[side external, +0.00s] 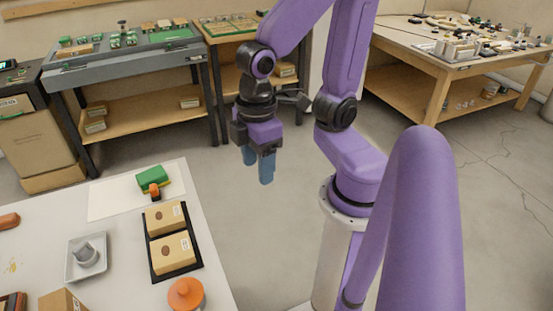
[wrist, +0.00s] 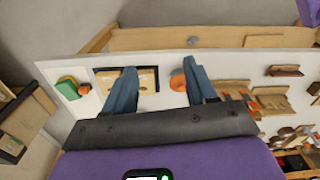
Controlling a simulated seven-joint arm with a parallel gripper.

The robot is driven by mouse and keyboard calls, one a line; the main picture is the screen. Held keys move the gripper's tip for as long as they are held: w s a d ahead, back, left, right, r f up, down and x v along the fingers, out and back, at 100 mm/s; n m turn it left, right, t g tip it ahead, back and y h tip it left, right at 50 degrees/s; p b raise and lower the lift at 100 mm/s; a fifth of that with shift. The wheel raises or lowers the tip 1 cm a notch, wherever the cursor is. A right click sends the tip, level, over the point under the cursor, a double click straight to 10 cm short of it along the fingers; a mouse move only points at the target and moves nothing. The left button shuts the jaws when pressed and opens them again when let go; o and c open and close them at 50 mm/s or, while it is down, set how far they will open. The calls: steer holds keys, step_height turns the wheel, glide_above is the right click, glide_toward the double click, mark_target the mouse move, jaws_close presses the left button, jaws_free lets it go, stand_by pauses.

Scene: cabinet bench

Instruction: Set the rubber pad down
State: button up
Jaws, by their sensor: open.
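My gripper (side external: 259,172) hangs in the air to the right of the white table, its two blue fingers apart with nothing between them. In the wrist view my gripper (wrist: 162,80) is also open and empty. A flat black pad or tray (side external: 155,267) lies on the table with two tan boxes (side external: 167,217) (side external: 172,253) on it; part of it shows in the wrist view (wrist: 99,72). I cannot tell whether it is the rubber pad. A green block with a yellow lower edge (side external: 153,178) lies on a white sheet, beside a small orange-and-black item (side external: 154,191).
An orange round-topped object (side external: 186,294) stands near the table's front edge. A square white dish (side external: 86,268) holds a grey cylindrical piece (side external: 85,254). A cardboard box (side external: 62,301) is at lower left. Workbenches (side external: 150,95) stand behind; open floor lies right of the table.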

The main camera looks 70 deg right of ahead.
steer(key=shift+o, duration=0.7)
steer(key=s+d+n, duration=0.2)
steer(key=s, duration=0.1)
steer(key=shift+s+f, duration=0.1)
steer(key=shift+f, duration=0.05)
steer(key=w+a+f+n+t+h, duration=0.1)
steer(key=w+a+f+n+h, duration=0.2)
steer(key=w, duration=0.6)
steer(key=w+a+f+n+t+h, duration=0.1)
steer(key=w+a+h, duration=0.4)
steer(key=w, duration=0.5)
steer(key=n+t+h, duration=0.3)
steer(key=n+h, duration=0.2)
steer(key=n, duration=0.1)
glide_toward(153, 187)
steer(key=d, duration=0.2)
steer(key=shift+w+d+f, duration=0.1)
steer(key=shift+w+d, duration=0.1)
steer(key=shift+d, duration=0.1)
steer(key=shift+w+a+f+x, duration=0.1)
steer(key=shift+x, duration=0.8)
steer(key=shift+w+a+f+x, duration=0.1)
steer(key=shift+f+x, duration=0.05)
steer(key=shift+x, duration=0.75)
steer(key=shift+w+a+f+x, duration=0.1)
steer(key=shift+x, duration=0.8)
steer(key=shift+s, duration=0.1)
jaws_close()
